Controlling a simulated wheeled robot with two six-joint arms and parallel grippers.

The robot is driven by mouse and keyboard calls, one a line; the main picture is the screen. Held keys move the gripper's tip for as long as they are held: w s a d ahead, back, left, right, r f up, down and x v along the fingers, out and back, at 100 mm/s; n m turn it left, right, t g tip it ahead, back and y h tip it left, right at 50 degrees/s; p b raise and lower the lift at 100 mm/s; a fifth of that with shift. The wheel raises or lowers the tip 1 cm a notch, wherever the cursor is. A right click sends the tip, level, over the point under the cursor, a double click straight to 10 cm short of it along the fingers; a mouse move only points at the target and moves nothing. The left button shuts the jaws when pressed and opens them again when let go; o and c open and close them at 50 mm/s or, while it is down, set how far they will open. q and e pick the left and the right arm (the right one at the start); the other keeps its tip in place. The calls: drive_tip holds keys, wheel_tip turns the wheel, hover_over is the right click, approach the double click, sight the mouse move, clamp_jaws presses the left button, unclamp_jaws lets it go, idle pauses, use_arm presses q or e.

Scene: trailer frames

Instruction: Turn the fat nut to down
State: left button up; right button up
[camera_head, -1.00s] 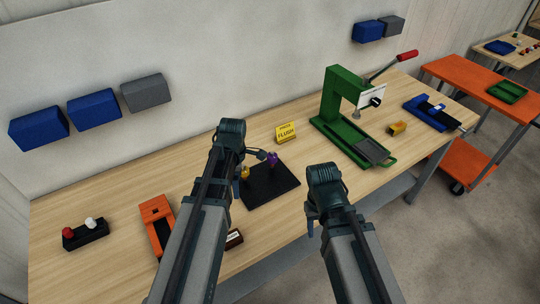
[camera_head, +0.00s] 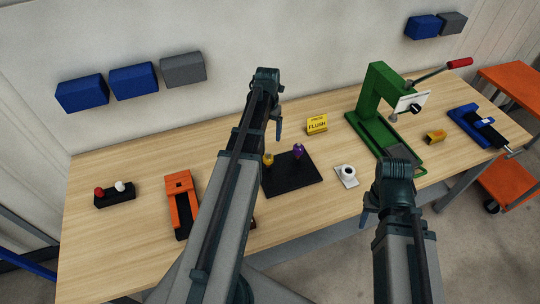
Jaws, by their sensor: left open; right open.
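I cannot tell for sure which thing is the fat nut. A black board (camera_head: 292,178) on the bench carries a small yellow piece (camera_head: 268,160) and an upright purple piece (camera_head: 299,151). A white plate with a dark round part (camera_head: 346,175) lies to the right of the board. My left gripper (camera_head: 278,130) is open, above the back of the board in the picture. My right gripper (camera_head: 367,217) is open near the bench's front edge, right of the white plate. Neither gripper touches these pieces.
A green press (camera_head: 376,118) with a red-handled lever and a blue vise (camera_head: 470,122) stand at right. An orange tool (camera_head: 181,205) and a black block with red and white knobs (camera_head: 114,197) are at left. A yellow FLUSH sign (camera_head: 317,124) stands behind the board.

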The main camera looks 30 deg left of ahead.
sight(268, 153)
use_arm(q)
wheel_tip(268, 153, down, 14)
drive_tip(key=b, duration=1.3)
drive_tip(key=shift+r, duration=0.25)
clamp_jaws()
